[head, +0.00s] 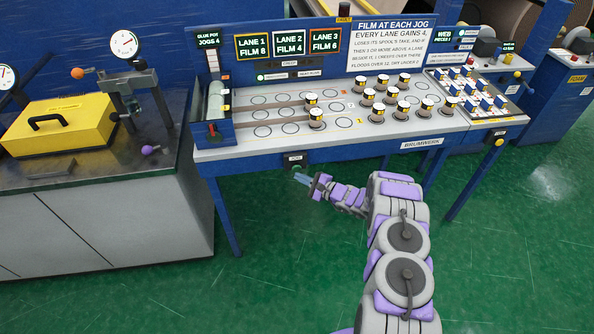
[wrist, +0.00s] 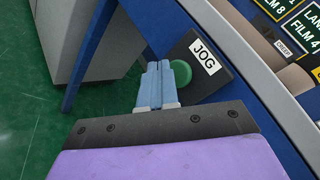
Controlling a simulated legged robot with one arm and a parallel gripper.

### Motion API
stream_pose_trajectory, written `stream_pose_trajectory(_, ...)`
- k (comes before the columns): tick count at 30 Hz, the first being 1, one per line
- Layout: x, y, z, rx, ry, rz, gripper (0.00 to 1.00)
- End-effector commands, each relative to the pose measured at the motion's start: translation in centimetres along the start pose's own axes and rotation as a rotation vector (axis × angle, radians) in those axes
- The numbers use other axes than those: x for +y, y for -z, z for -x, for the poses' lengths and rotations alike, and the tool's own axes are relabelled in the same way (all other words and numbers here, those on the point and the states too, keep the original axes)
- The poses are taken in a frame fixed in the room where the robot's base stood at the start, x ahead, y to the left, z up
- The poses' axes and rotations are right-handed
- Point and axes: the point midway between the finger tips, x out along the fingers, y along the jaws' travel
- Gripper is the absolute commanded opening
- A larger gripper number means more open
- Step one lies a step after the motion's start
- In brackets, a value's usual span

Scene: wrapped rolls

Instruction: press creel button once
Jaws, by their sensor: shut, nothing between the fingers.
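A green round button (wrist: 181,72) is on a dark box labelled JOG (wrist: 204,57) on the table's blue front edge; the small box also shows in the head view (head: 294,158). In the head view my gripper (head: 302,178) is just below the box.
The blue-framed table (head: 215,152) carries several wrapped rolls (head: 380,108) on a white lane board. Lane screens (head: 289,43) read film 8, 4 and 6, though the digits are small. A counter with a yellow case (head: 60,125) stands left. The green floor (head: 270,260) in front is clear.

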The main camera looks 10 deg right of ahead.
Motion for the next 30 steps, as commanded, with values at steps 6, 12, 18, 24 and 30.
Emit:
stream_pose_trajectory(6, -0.01, -0.01, 0.0, 0.0, 0.0, 0.0, 0.0)
stream_pose_trajectory(12, 0.0, 0.0, 0.0, 0.0, 0.0, 0.0, 0.0)
stream_pose_trajectory(18, 0.0, 0.0, 0.0, 0.0, 0.0, 0.0, 0.0)
stream_pose_trajectory(24, -0.05, 0.0, -0.09, -0.001, 0.0, 0.0, 0.0)
stream_pose_trajectory(30, -0.44, 0.18, -0.53, -0.001, 0.0, 0.002, 0.0)
